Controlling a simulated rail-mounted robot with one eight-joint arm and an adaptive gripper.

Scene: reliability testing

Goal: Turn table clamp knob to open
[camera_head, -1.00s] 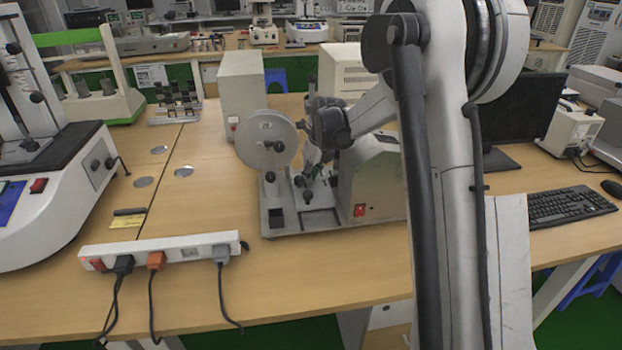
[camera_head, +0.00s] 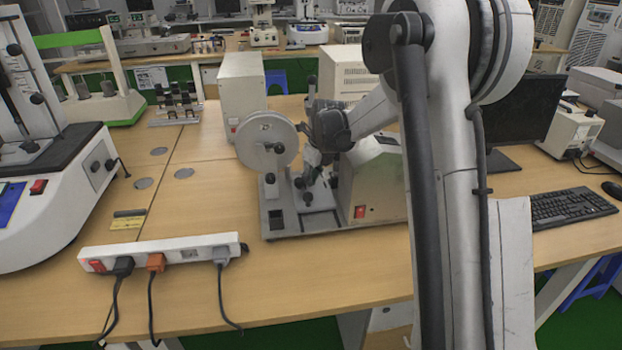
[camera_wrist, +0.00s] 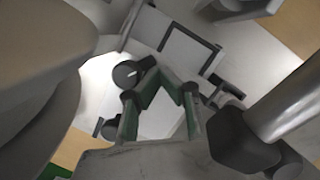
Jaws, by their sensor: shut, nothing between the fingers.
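The bench machine with the table clamp has a grey metal base (camera_head: 285,228) in the middle of the wooden table, with a large pale disc (camera_head: 267,139) on its left side. In the wrist view a round dark knob (camera_wrist: 128,74) with a light mark lies just left of my fingertips. A second dark knob (camera_wrist: 107,129) shows lower left, partly hidden. I cannot tell for sure which is the clamp knob. My gripper (camera_head: 314,165) points down over the machine's base; it also shows in the wrist view (camera_wrist: 166,76). It is shut and empty, its fingertips close together beside the upper knob.
A beige housing (camera_head: 372,188) with a red switch stands right of the base. A white power strip (camera_head: 165,250) with cords lies in front. A white box (camera_head: 241,88) stands behind the disc. Bare table (camera_head: 200,210) lies left of the machine.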

